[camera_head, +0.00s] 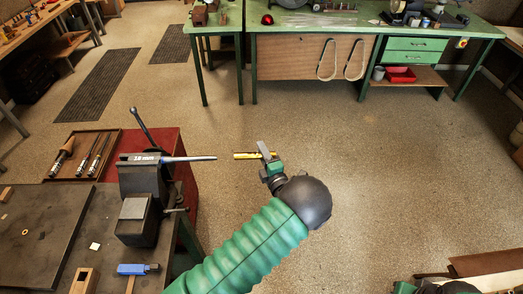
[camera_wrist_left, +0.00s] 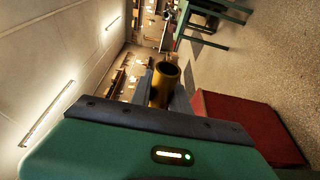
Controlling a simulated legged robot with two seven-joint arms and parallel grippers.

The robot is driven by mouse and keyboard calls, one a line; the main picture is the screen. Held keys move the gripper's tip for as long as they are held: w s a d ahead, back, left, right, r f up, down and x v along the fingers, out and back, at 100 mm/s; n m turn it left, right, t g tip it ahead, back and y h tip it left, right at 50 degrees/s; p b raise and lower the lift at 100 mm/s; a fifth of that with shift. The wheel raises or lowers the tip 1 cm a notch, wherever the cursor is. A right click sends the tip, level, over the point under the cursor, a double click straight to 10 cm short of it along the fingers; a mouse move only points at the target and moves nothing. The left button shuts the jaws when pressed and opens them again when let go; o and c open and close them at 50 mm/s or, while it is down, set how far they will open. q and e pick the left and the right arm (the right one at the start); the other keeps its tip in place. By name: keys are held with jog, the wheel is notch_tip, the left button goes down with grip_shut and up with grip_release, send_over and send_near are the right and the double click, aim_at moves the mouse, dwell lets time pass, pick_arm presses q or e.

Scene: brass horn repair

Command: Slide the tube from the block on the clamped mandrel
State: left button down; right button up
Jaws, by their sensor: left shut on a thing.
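The brass tube (camera_head: 245,155) is held level in my left gripper (camera_head: 266,154), which is shut on it. In the head view its free end points left at the tip of the grey mandrel (camera_head: 190,159). A small gap shows between them. The mandrel is clamped in the dark vise (camera_head: 140,180) and sticks out to the right. In the left wrist view the tube (camera_wrist_left: 165,84) shows its open round end beyond the green gripper body. The wooden block (camera_head: 85,280) sits empty at the bench's front edge. My right gripper is not seen.
A blue-headed tool (camera_head: 138,269) lies on the dark bench beside the block. A wooden tray (camera_head: 112,146) of tools is behind the vise's left side. A red surface (camera_head: 168,140) lies behind the vise. Open floor surrounds the gripper on the right.

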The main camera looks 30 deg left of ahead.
aim_at(239, 159)
pick_arm(q)
jog(key=shift+s+a+r+p, duration=0.1)
jog(key=shift+s+a+p, duration=0.75)
jog(key=shift+s+a, duration=0.55)
jog(key=shift+a, duration=0.4)
jog(key=shift+d+p, duration=0.1)
jog(key=shift+p, duration=0.6)
dwell(0.3)
jog(key=shift+s+a+p, duration=0.35)
jog(key=shift+s+a, duration=0.2)
jog(key=shift+a, duration=0.4)
jog(key=shift+s+a+p, duration=0.35)
jog(key=shift+s+a, duration=0.2)
jog(key=shift+a, duration=0.35)
